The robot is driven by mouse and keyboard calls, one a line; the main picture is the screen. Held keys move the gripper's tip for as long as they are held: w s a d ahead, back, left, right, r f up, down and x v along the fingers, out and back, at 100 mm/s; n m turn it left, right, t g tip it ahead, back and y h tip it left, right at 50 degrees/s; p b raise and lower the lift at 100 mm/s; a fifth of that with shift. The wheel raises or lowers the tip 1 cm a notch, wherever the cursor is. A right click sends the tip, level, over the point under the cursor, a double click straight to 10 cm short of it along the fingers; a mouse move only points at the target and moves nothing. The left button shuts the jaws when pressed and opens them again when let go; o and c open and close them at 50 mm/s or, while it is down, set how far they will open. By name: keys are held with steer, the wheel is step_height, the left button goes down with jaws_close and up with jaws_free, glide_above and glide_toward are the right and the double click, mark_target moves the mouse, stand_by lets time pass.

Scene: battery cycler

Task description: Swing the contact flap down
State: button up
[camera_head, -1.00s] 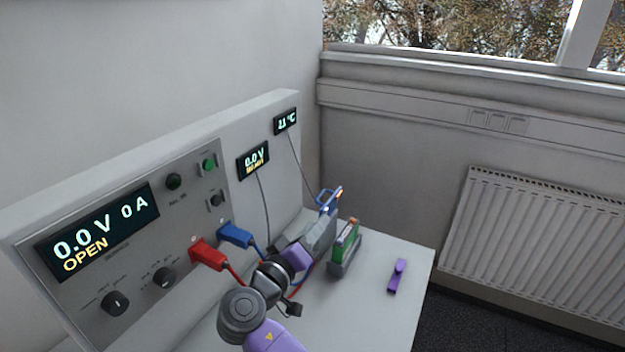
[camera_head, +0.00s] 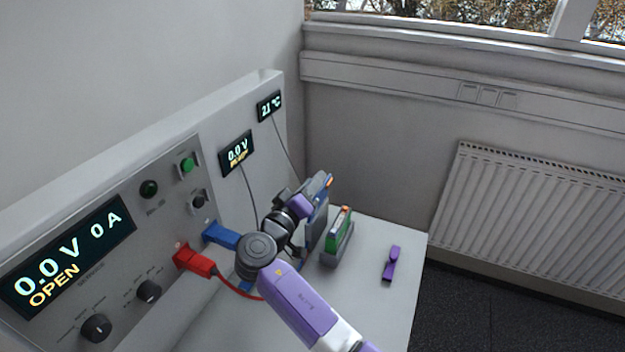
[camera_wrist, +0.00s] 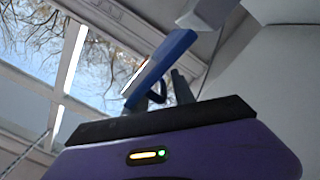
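The contact flap is a blue plate with an orange tip. It stands raised in the head view (camera_head: 321,182), above a grey holder (camera_head: 315,220) on the bench. In the wrist view the blue flap (camera_wrist: 160,62) slants up just beyond the fingers, with a dark blue loop at its lower end. My gripper (camera_wrist: 162,95) has its two grey fingers apart, with the loop seen around the gap. I cannot tell whether they touch. In the head view my purple hand is beside the flap, on its near left, and hides the fingertips.
A green cell in a grey stand (camera_head: 338,240) is close on the right. A purple clip-like piece (camera_head: 391,263) lies farther right on the bench. The cycler panel (camera_head: 130,235), with blue (camera_head: 220,235) and red (camera_head: 193,261) plugs and cables, is at left.

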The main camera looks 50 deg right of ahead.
stand_by(0.3)
jaws_close()
steer(key=shift+a, duration=0.1)
